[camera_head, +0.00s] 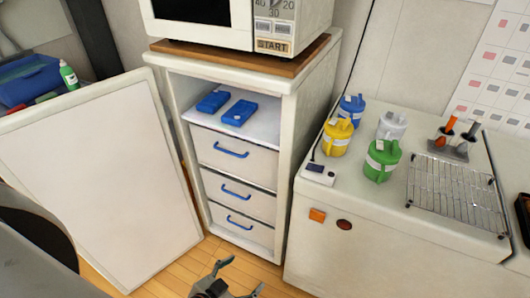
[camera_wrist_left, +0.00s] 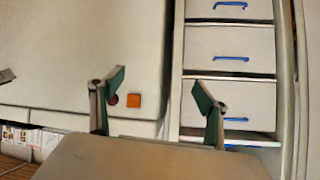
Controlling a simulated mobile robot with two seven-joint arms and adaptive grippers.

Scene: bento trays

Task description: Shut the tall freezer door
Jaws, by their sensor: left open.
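The tall freezer (camera_head: 292,150) stands in the middle of the head view with its front open. Its white door (camera_head: 95,180) is swung wide out to the left, with its inner face toward me. Inside are several drawers (camera_head: 235,158) with blue handles; the drawers also show upside down in the left wrist view (camera_wrist_left: 228,50). My left gripper (camera_head: 238,276) is at the bottom of the head view, low in front of the freezer. It is open and empty, apart from the door and to its right. In the left wrist view its fingers (camera_wrist_left: 158,84) are spread. My right gripper is not in view.
A microwave (camera_head: 205,38) stands on the freezer, and two blue packs (camera_head: 225,106) lie on its shelf. To the right, a low white chest (camera_head: 385,240) holds several coloured jugs and a wire rack (camera_head: 450,185). Wooden floor (camera_head: 185,265) is free before the freezer.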

